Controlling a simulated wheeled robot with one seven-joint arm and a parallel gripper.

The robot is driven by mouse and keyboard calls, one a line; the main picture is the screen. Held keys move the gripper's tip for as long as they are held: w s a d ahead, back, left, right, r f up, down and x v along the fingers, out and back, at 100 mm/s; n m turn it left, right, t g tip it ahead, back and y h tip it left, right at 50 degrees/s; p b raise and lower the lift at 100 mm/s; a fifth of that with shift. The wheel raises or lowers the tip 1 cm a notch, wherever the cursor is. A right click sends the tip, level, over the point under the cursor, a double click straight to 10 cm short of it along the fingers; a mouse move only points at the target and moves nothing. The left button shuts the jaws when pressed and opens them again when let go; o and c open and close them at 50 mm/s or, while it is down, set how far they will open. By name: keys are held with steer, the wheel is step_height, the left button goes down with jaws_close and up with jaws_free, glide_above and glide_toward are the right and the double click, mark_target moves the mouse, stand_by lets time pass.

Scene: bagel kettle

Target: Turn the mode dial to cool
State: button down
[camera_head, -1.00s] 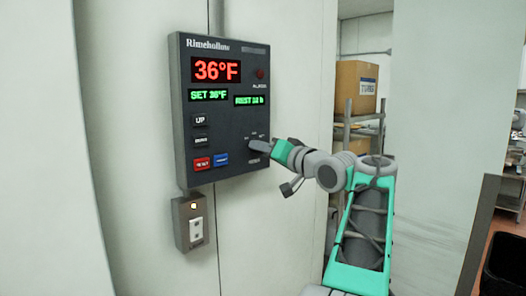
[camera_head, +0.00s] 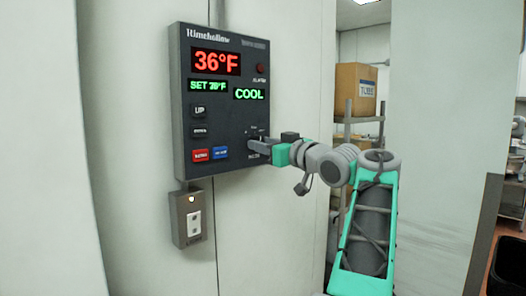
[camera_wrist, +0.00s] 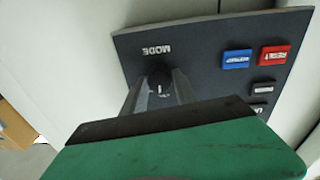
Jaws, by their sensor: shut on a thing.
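The dark control panel (camera_head: 225,120) is mounted on the pale wall. Its red display (camera_head: 217,62) reads 36°F, and the green mode display (camera_head: 249,94) reads COOL. The mode dial (camera_wrist: 159,78) is a black knob by the MODE label, which appears upside down in the wrist view. My gripper (camera_head: 252,145) is at the panel's lower right. In the wrist view my gripper's fingers (camera_wrist: 160,88) are shut on the dial, one on each side. In the head view the fingers mostly hide the dial.
Red (camera_head: 201,155) and blue (camera_head: 220,153) buttons sit left of the dial, with the UP button (camera_head: 199,111) above them. A small switch box (camera_head: 188,217) is below the panel. A shelf with a cardboard box (camera_head: 355,90) stands beyond the wall at right.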

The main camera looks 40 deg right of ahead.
steer(key=shift+n, duration=0.6)
steer(key=c, duration=1)
jaws_free()
steer(key=shift+o, duration=0.2)
steer(key=s+b, duration=0.1)
steer(key=s, duration=0.6)
steer(key=shift+s+f+b, duration=0.25)
steer(key=shift+s+b, duration=0.1)
steer(key=shift+s, duration=0.05)
steer(key=shift+a, duration=0.15)
